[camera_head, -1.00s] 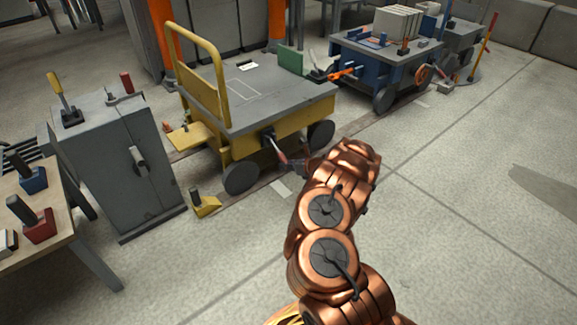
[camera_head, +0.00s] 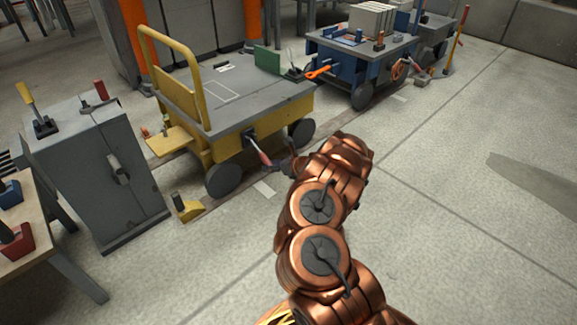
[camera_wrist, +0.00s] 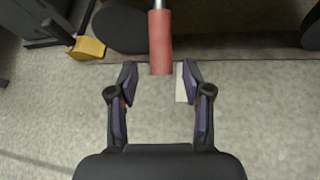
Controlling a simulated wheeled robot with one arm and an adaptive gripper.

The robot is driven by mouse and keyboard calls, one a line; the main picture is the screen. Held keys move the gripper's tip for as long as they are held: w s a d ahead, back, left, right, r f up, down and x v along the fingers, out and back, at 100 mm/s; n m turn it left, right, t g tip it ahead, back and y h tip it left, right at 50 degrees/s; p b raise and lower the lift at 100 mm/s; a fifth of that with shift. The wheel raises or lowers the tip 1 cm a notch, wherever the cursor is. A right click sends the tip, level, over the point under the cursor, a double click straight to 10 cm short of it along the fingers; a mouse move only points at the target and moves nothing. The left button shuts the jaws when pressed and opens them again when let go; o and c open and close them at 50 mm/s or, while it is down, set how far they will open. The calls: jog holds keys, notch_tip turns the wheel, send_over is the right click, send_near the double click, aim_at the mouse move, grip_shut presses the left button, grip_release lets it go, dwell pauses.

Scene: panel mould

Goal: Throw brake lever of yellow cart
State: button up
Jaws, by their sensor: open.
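The yellow cart (camera_head: 232,100) with a grey deck stands on a floor track in the head view. Its brake lever (camera_head: 259,152) sticks out from the near side, with a red grip angled down. In the wrist view the lever's red grip (camera_wrist: 160,42) hangs from the top, its lower end just at the line between my fingertips. My gripper (camera_wrist: 159,72) is open, one finger on each side of the grip and apart from it. In the head view my gripper (camera_head: 286,164) is small, dark and partly hidden by my arm.
A grey cabinet (camera_head: 103,170) with levers stands left of the cart. A yellow wheel chock (camera_head: 186,208) lies on the floor by the track. A blue cart (camera_head: 345,60) stands behind to the right. A wooden table (camera_head: 40,228) is at lower left. Floor on the right is clear.

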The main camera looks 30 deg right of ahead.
jog(key=v, duration=0.9)
jog(key=shift+s+d+r, duration=0.15)
jog(key=shift+s, duration=0.1)
dwell(0.5)
